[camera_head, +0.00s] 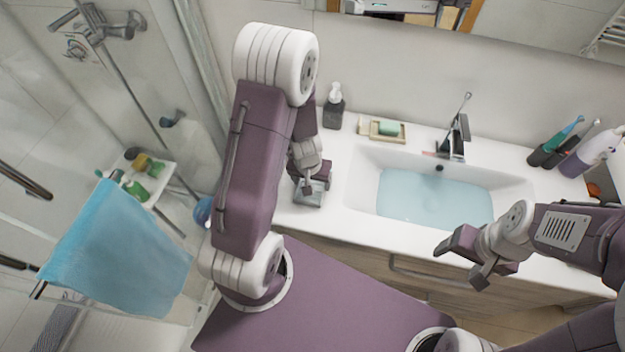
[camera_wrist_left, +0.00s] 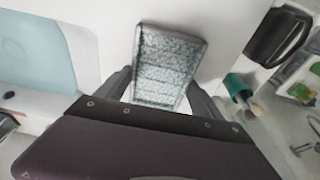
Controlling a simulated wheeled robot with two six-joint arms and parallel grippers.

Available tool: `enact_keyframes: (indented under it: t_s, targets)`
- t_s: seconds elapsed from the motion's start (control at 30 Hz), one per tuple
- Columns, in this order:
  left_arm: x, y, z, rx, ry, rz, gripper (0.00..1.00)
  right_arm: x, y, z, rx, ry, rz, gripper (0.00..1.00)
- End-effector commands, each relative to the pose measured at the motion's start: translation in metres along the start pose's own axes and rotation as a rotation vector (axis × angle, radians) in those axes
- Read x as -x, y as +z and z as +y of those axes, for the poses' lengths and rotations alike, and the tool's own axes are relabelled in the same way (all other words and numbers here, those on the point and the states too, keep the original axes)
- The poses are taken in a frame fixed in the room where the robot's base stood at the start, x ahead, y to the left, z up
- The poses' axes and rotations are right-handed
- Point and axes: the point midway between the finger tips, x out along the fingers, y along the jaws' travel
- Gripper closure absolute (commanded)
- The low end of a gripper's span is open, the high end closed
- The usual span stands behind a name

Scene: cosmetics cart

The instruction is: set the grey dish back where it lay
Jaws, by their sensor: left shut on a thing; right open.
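The grey dish (camera_head: 310,199) is at the left part of the white counter, left of the sink. It also shows in the left wrist view (camera_wrist_left: 166,62), rectangular with a mottled grey surface, between the two fingers. My left gripper (camera_head: 309,188) is shut on the dish; in the left wrist view its fingers (camera_wrist_left: 160,88) are at the dish's sides. I cannot tell whether the dish touches the counter. My right gripper (camera_head: 460,264) is open and empty in front of the sink, near the counter's front edge.
The sink (camera_head: 435,196) holds bluish water, with a tap (camera_head: 458,137) behind it. A dark soap dispenser (camera_head: 334,107) and a tray with green soap (camera_head: 388,128) stand at the back. Toothbrush holders (camera_head: 552,150) are at the right. A blue towel (camera_head: 115,255) hangs at the left.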

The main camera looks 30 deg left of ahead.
Motion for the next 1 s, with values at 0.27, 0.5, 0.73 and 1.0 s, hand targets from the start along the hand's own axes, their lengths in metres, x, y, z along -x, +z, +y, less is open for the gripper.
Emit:
enact_keyframes:
  t_s: [0.27,0.5,0.73,1.0]
  targets:
    - [-0.007,0.001,0.000,-0.001,0.000,0.000,0.82,-0.007,0.001,0.000,0.000,0.000,0.000,0.29]
    - [-0.013,0.004,0.000,-0.001,0.001,-0.006,0.82,-0.012,0.001,0.000,0.000,0.000,0.000,0.29]
    - [-0.015,0.008,0.001,-0.001,0.002,-0.015,0.82,-0.013,0.001,0.000,0.000,0.000,0.000,0.29]
    - [-0.016,0.009,0.000,0.000,0.002,-0.017,0.00,-0.014,0.001,0.000,0.000,0.000,0.000,0.29]
